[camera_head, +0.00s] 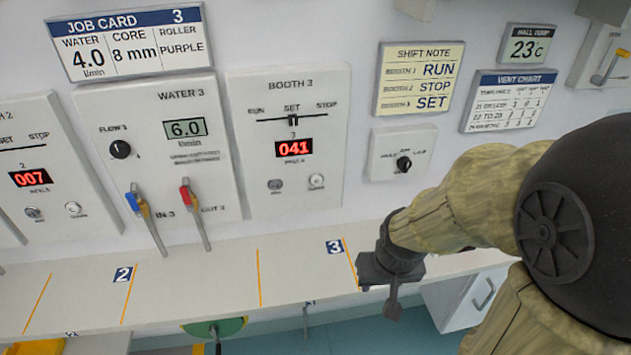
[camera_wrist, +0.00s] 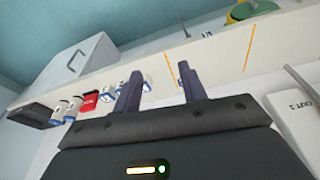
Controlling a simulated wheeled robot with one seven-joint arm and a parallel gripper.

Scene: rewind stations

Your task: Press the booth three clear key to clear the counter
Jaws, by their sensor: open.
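The booth three panel (camera_head: 345,95) is on the wall at the middle of the head view. Its red counter (camera_head: 294,148) reads 041, and its slider (camera_head: 293,119) stands at SET. Two round keys sit below, a dark one (camera_head: 275,186) at left and a pale one (camera_head: 316,181) at right. Their labels are too small to read surely, so I cannot tell which is the clear key. My gripper (camera_head: 393,300) hangs right of and below the panel, near the shelf's edge, apart from the keys. In the wrist view my gripper (camera_wrist: 160,85) is open and empty.
The water three panel (camera_head: 215,190) with blue (camera_head: 135,202) and red (camera_head: 187,195) levers stands left of booth three. A small knob box (camera_head: 398,143) is at right. The shelf (camera_head: 200,290) runs below; its stretch under the booth is clear. Several small items lie beyond my fingers (camera_wrist: 89,103).

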